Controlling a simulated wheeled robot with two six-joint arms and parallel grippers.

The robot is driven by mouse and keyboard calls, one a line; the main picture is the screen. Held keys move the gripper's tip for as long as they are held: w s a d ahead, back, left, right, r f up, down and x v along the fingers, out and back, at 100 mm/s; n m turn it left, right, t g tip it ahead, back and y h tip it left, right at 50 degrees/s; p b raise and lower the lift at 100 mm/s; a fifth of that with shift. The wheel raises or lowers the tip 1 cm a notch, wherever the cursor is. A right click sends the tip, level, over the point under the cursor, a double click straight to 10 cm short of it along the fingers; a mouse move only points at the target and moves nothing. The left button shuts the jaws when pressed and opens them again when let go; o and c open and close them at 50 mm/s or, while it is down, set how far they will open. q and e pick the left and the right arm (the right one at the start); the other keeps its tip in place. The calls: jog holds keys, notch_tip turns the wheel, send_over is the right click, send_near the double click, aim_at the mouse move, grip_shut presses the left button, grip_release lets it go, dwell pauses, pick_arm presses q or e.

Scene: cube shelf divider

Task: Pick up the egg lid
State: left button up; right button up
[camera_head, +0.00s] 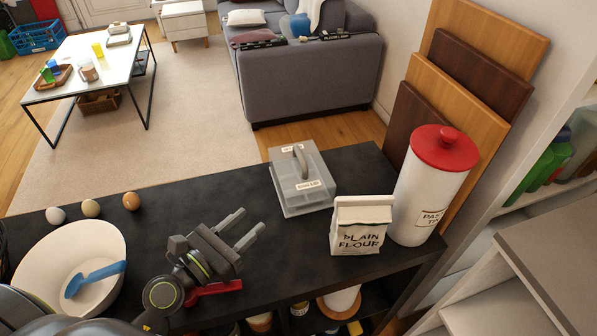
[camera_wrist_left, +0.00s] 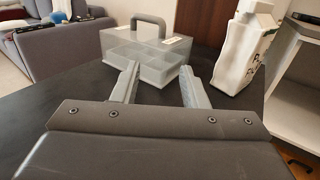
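The egg lid (camera_head: 303,184) is a translucent grey box-shaped cover with a grey arched handle (camera_head: 300,161) and small labels. It sits on the dark counter, apparently over a divided egg container; where the two meet is hard to tell. It also shows upright in the left wrist view (camera_wrist_left: 146,47), straight ahead, with compartments visible through its walls. My left gripper (camera_head: 247,222) is open and empty, to the left of the lid and lower in the head view. Its two fingers (camera_wrist_left: 159,72) point toward the lid without touching it. My right gripper is not in view.
A flour bag (camera_head: 358,227) and a red-lidded white canister (camera_head: 428,190) stand right of the lid. Three eggs (camera_head: 91,208) and a white bowl (camera_head: 100,240) with a blue utensil are at left. A red object (camera_head: 215,289) lies below my gripper. The counter between gripper and lid is clear.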

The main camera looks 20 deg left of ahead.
pick_arm(q)
jog(key=p, duration=0.3)
send_near(303, 175)
jog(key=shift+x, duration=4.3)
jog(key=shift+s, duration=0.1)
grip_shut()
